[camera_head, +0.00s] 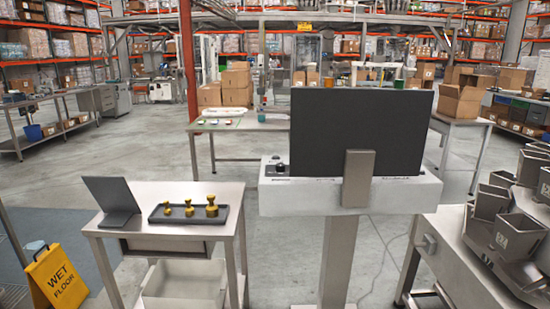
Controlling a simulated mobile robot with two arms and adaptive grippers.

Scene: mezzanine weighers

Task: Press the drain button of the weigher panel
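A pedestal panel (300,199) stands upright in the middle of the head view, with a pale grey console box on a single post. A large dark screen (340,125) rises from it, and a grey bracket covers part of its lower edge. We seem to see this panel from behind. Small dark knobs or buttons (281,168) show at the console's left end, beside the screen. No drain button can be made out; the screen hides much of the console top. A weigher with grey metal buckets (491,203) stands at the right edge. Neither of my grippers is in view.
A small metal table (219,194) at left holds a dark tray (229,211) with brass weights and a tilted dark tablet (112,198). A yellow wet floor sign (57,277) stands at lower left. Grey floor (150,150) lies open at left; a bench (240,122) is behind the panel.

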